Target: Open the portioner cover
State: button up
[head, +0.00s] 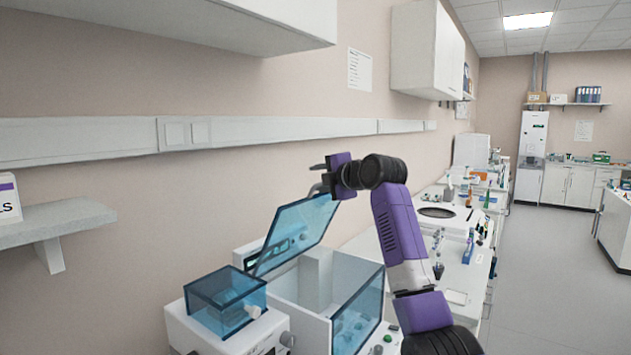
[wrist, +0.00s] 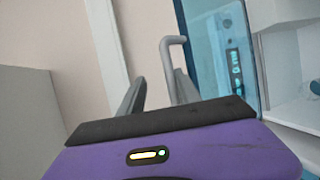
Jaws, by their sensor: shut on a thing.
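The portioner cover (head: 298,234) is a clear blue panel, raised and tilted up over the white portioner body (head: 316,280). In the wrist view the cover (wrist: 208,45) stands just right of the fingers. My gripper (head: 318,184) is at the cover's upper edge. In the wrist view my gripper (wrist: 158,92) is shut on the cover's grey bent handle (wrist: 168,52); the exact contact is partly hidden by the fingers. The white inside of the portioner shows below the raised cover.
A white device with a blue clear box (head: 225,300) stands at front left. Another blue panel (head: 358,315) stands at the right of the portioner. A wall shelf (head: 58,224) is at left. A bench with lab items (head: 455,250) runs behind my arm.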

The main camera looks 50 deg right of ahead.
jog(key=b+v, duration=0.1)
jog(key=v, duration=0.5)
jog(key=shift+a+r+b, duration=0.2)
jog(key=shift+r+b, duration=0.05)
jog(key=shift+b, duration=0.1)
jog(key=s+a+r+p, duration=0.3)
jog(key=s+r, duration=0.2)
jog(key=r, duration=0.1)
jog(key=shift+s+r, duration=0.2)
jog(key=shift+r, duration=0.05)
dwell(0.6)
jog(key=shift+a, duration=0.15)
dwell(0.6)
